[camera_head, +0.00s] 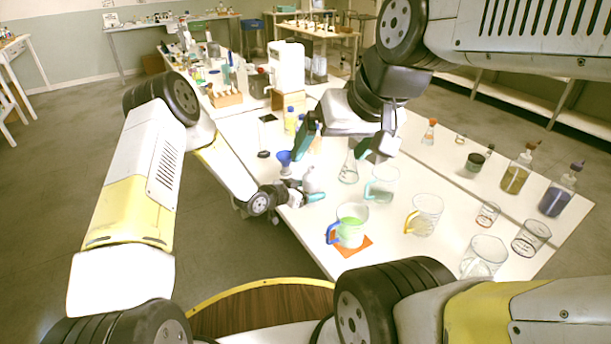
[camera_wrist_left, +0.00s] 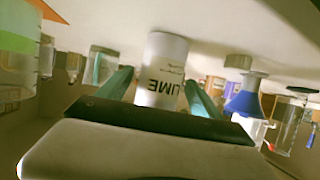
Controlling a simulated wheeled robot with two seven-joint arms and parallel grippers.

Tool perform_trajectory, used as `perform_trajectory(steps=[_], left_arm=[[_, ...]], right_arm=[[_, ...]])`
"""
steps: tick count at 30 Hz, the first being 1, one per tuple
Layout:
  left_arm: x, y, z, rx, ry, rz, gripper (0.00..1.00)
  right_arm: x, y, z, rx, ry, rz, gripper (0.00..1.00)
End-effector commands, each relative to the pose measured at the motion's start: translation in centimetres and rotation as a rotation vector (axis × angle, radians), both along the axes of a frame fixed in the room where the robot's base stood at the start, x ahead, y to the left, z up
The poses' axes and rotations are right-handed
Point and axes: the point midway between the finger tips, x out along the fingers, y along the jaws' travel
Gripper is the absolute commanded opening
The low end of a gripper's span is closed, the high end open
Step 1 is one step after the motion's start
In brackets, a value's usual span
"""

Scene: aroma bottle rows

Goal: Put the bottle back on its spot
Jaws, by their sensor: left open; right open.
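A small white bottle (camera_head: 309,180) stands on the white table (camera_head: 290,222) near its left edge. In the left wrist view the bottle (camera_wrist_left: 162,68) appears upside down with a label reading "LIME". My left gripper (camera_head: 300,194) is low at the table edge; its teal fingers (camera_wrist_left: 158,92) are open on either side of the bottle. I cannot tell whether they touch it. My right gripper (camera_head: 338,148) is open above the table behind the bottle, with nothing seen between its fingers. The bottle's base and any marked spot under it are hidden or too small to make out.
A beaker of green liquid (camera_head: 351,218) is on an orange mat (camera_head: 362,243) to the front right. A flask (camera_head: 349,168) and several beakers stand farther right. Yellow bottles (camera_head: 290,120) stand behind.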

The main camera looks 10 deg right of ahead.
Motion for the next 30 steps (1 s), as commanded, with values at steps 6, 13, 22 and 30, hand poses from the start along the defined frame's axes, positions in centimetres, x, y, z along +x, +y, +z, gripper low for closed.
perform_trajectory(steps=[6, 13, 22, 30], left_arm=[[-2.4, 3.8, 1.9, 0.001, 0.001, 0.002, 0.75], [-3.8, 6.0, 3.0, 0.001, -0.001, 0.001, 0.75], [-3.4, 7.2, 4.3, 0.032, -0.004, 0.016, 0.75], [-1.0, 15.0, 13.3, 0.262, 0.031, 0.201, 0.75]], right_arm=[[0.0, 0.0, 0.0, 0.0, 0.0, 0.0, 0.98], [0.0, 0.0, 0.0, 0.0, 0.0, 0.0, 0.98], [0.0, 0.0, 0.0, 0.0, 0.0, 0.0, 0.98], [0.0, 0.0, 0.0, 0.0, 0.0, 0.0, 0.98]])
